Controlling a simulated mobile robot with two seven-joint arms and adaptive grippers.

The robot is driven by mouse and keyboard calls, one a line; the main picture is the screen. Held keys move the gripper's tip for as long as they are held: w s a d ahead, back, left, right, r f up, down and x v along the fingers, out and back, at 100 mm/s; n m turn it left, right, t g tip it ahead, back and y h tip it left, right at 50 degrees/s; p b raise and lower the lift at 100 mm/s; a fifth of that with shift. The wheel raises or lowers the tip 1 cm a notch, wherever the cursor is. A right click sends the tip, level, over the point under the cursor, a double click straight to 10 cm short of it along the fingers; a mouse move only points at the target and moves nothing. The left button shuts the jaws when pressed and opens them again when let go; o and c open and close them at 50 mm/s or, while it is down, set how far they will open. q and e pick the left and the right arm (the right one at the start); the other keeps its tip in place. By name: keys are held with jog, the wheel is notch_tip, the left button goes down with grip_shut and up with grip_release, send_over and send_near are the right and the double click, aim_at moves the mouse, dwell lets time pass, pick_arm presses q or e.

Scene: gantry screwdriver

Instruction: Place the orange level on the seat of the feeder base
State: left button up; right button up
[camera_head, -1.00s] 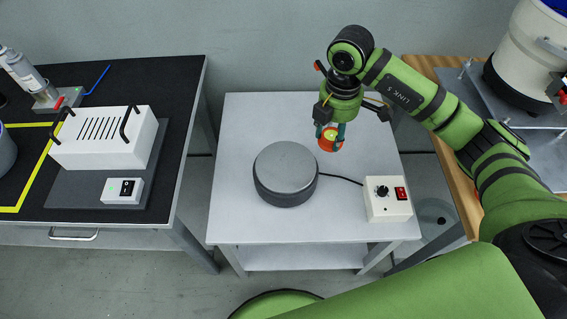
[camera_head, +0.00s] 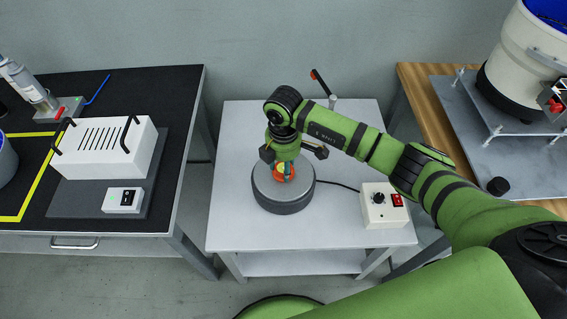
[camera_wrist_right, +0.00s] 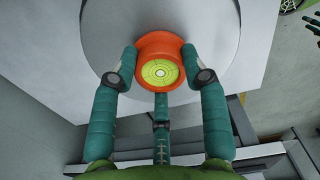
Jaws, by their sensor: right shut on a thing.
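The orange level (camera_head: 279,176) is a small round cup with a yellow-green bubble face. The wrist view shows its orange ring (camera_wrist_right: 142,52) with that face towards the camera. My right gripper (camera_head: 284,178) is shut on it, its teal fingers around the ring (camera_wrist_right: 162,76). The feeder base (camera_head: 287,205) is a grey round drum on the white table, and the level is over its top. The top (camera_wrist_right: 104,30) fills much of the wrist view's upper part. I cannot tell whether the level touches it. My left gripper is not in view.
A control box (camera_head: 384,206) with a knob and red switch stands right of the base, joined by a black cable. A red-handled post (camera_head: 322,85) rises at the table's back. A white slotted box (camera_head: 102,147) is on the black left table. A large white bowl (camera_head: 525,70) stands right.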

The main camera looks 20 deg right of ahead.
jog(key=shift+f, duration=0.1)
jog(key=o, duration=1.2)
notch_tip(320, 180, up, 12)
jog(key=shift+r+b, duration=0.15)
jog(key=shift+b, duration=0.3)
